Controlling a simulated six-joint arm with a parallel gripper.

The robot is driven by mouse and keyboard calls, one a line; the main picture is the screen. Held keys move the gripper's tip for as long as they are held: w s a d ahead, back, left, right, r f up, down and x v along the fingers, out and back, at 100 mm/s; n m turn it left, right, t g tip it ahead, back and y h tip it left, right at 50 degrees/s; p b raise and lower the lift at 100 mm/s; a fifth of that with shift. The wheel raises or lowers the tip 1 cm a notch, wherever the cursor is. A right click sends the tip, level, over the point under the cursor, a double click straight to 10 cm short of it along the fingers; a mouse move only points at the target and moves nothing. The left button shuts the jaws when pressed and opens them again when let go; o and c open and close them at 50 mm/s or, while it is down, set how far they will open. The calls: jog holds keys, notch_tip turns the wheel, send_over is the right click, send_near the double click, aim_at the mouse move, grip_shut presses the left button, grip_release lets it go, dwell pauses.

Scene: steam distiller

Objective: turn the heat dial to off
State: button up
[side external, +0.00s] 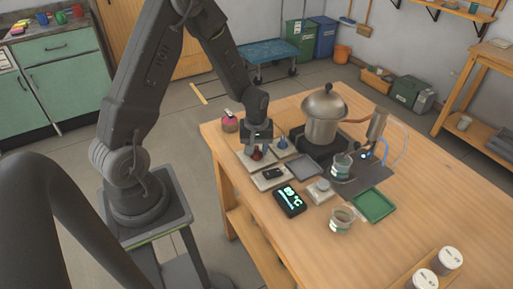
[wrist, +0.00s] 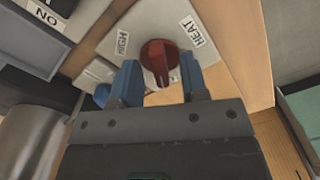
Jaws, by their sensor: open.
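The heat dial (wrist: 158,60) is a red knob on a pale plate in the wrist view. Labels HEAT (wrist: 198,34) and HIGH (wrist: 122,42) are on the plate near it. My gripper (wrist: 160,75) is open, with one blue finger on each side of the dial. I cannot tell whether either finger touches it. In the side external view the red dial (side external: 257,155) shows just below my gripper (side external: 258,142), on a small plate at the table's left part. The dial's pointer direction and any off mark are not clear.
A metal still (side external: 324,115) stands on a dark base right of my gripper. A blue knob (side external: 282,143) is close beside the dial. A black display (side external: 290,200), a glass jar (side external: 342,218) and a green tray (side external: 374,205) lie nearer. The table's front middle is clear.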

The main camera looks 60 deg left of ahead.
aim_at(257, 150)
jog(key=shift+r, duration=0.1)
notch_tip(257, 150, up, 14)
jog(key=shift+f, duration=0.2)
jog(key=shift+r, duration=0.1)
dwell(0.4)
